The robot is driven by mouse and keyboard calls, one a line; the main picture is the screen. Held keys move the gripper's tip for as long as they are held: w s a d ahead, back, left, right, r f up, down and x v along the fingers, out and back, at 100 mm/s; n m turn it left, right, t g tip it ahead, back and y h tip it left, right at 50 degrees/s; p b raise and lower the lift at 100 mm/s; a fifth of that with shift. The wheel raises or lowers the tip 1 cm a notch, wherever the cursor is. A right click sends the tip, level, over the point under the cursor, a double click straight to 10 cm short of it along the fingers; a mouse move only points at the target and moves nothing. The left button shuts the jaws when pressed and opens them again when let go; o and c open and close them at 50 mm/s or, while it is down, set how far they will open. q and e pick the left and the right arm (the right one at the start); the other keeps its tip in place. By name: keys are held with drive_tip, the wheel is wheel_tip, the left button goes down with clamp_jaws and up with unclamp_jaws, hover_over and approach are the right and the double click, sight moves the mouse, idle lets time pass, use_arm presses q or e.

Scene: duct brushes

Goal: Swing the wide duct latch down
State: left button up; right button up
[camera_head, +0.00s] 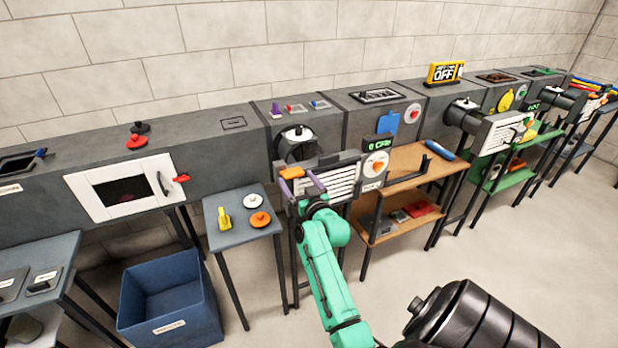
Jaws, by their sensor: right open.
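A red latch (181,178) sticks out roughly level at the right edge of a white-framed hatch (120,185) on the wide grey duct at left. A dark curved handle (162,183) is beside it. My right gripper (299,181), on a green arm, is open, with purple fingers apart, in front of the middle duct unit. An orange bar (292,172) shows at its fingertips; I cannot tell if they touch. The gripper is well to the right of the red latch. My left gripper is not in view.
A small table (240,232) with a yellow item and two discs stands below and right of the hatch. A blue bin (170,300) is on the floor. A wooden shelf table (405,160) stands to the right.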

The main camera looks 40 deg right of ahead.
drive_tip(key=b+v, duration=0.2)
drive_tip(key=v, duration=1)
drive_tip(key=shift+s, duration=0.3)
drive_tip(key=shift+a, duration=0.1)
drive_tip(key=s+a+f+n+g+y, duration=0.15)
drive_tip(key=a+f, duration=0.25)
drive_tip(key=f, duration=0.7)
drive_tip(key=s+a+f+n+g+y, duration=0.1)
drive_tip(key=a+f+g+y, duration=0.2)
drive_tip(key=f, duration=0.8)
drive_tip(key=s+a+f+n+g+y, duration=0.15)
drive_tip(key=a+f, duration=0.35)
drive_tip(key=f, duration=0.5)
drive_tip(key=s+a+f+g, duration=0.4)
drive_tip(key=s+f+g, duration=0.1)
drive_tip(key=s+f, duration=0.6)
drive_tip(key=s+d+f+n+g, duration=0.1)
drive_tip(key=s+f, duration=0.3)
drive_tip(key=s, duration=0.4)
drive_tip(key=s+d+f+n+g, duration=0.1)
drive_tip(key=s+f+g, duration=0.3)
drive_tip(key=s, duration=0.5)
drive_tip(key=shift+s+d+f+n, duration=0.3)
drive_tip(key=shift+d+f, duration=0.05)
drive_tip(key=shift+f, duration=0.3)
